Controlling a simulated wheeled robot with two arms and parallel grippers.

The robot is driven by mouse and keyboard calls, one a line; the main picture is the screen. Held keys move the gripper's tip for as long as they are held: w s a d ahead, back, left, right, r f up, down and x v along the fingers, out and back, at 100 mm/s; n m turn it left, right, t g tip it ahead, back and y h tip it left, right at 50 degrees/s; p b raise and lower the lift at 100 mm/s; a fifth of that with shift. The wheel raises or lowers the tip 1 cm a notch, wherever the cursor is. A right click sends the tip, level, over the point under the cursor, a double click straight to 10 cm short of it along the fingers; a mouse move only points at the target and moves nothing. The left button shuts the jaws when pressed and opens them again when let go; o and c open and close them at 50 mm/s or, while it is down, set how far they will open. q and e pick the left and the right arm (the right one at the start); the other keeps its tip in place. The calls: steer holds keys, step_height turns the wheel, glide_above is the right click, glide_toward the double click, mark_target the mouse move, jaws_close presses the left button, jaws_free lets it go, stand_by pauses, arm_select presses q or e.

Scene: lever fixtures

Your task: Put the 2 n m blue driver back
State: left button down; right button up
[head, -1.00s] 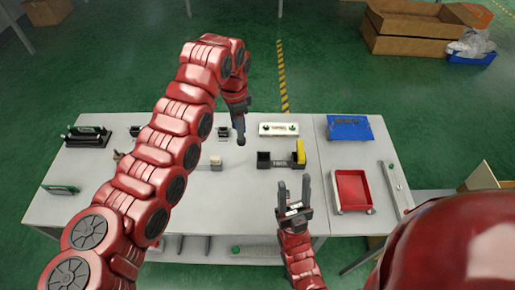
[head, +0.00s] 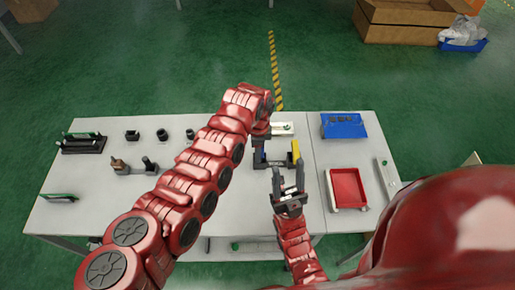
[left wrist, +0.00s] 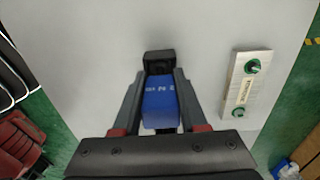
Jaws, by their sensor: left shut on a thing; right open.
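The blue driver (left wrist: 160,102) has pale lettering on its face and sits between the fingers of my left gripper (left wrist: 162,85), which is shut on it. In the head view my left gripper (head: 260,151) is at the left end of the black rack (head: 275,161), partly covering it. A black block of the rack (left wrist: 159,62) shows just beyond the driver in the left wrist view. I cannot tell whether the driver is inside a slot. A yellow driver (head: 295,150) stands at the rack's right end. My right gripper (head: 288,180) is open and empty in front of the rack.
A white fixture (head: 283,128) with green knobs lies behind the rack. A blue bin (head: 344,125) and a red tray (head: 347,188) are on the right. Several black fixtures, including a long one (head: 83,143), are on the left. The table's front left is mostly clear.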

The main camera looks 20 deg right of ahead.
arm_select(q)
steer(key=shift+f, duration=0.1)
steer(key=shift+c, duration=2.2)
jaws_free()
steer(key=shift+r, duration=0.4)
step_height(320, 180, up, 10)
steer(key=b, duration=0.3)
steer(key=shift+w+r, duration=0.1)
steer(key=shift+r+b, duration=0.3)
steer(key=shift+r, duration=0.3)
